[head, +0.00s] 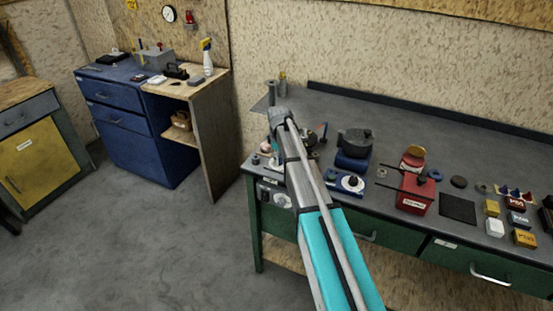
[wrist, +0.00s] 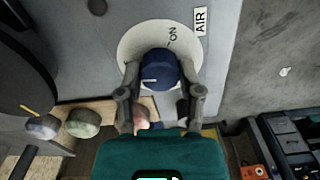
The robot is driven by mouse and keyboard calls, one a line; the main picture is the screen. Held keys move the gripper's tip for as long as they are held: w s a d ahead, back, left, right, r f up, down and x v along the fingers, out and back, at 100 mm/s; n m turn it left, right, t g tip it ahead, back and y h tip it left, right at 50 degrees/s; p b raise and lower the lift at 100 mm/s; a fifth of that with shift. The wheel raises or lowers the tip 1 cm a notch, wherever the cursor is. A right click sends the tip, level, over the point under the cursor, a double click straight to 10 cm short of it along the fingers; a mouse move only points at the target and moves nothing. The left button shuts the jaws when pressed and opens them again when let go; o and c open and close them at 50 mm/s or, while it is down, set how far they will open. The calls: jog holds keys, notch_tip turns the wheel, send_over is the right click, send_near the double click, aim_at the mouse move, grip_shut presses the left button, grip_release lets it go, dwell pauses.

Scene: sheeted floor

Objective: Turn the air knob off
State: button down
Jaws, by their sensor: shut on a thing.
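The air knob (wrist: 160,66) is a dark blue round knob with a short white pointer mark, in the upper middle of the wrist view. It sits on a white disc (wrist: 131,47) printed with ON, beside an AIR label (wrist: 201,22). The pointer mark lies towards the left side of the knob, away from the ON print. My gripper (wrist: 160,92) is shut on the knob, one finger on each side. In the head view my arm reaches over the left end of the green bench; the gripper and knob cannot be made out there.
The bench top (head: 345,107) carries a red box (head: 415,193), a dark vise-like object (head: 355,143) and several small blocks on the right. A blue cabinet (head: 130,125) stands at the back left. Floor (head: 170,240) is clear left of the bench.

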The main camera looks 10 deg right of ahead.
jog(key=shift+w+n, duration=0.2)
jog(key=shift+n, duration=0.5)
jog(key=shift+c, duration=1.8)
grip_release()
jog(key=shift+f, duration=0.1)
jog(key=shift+o, duration=0.5)
jog(key=shift+s, duration=0.1)
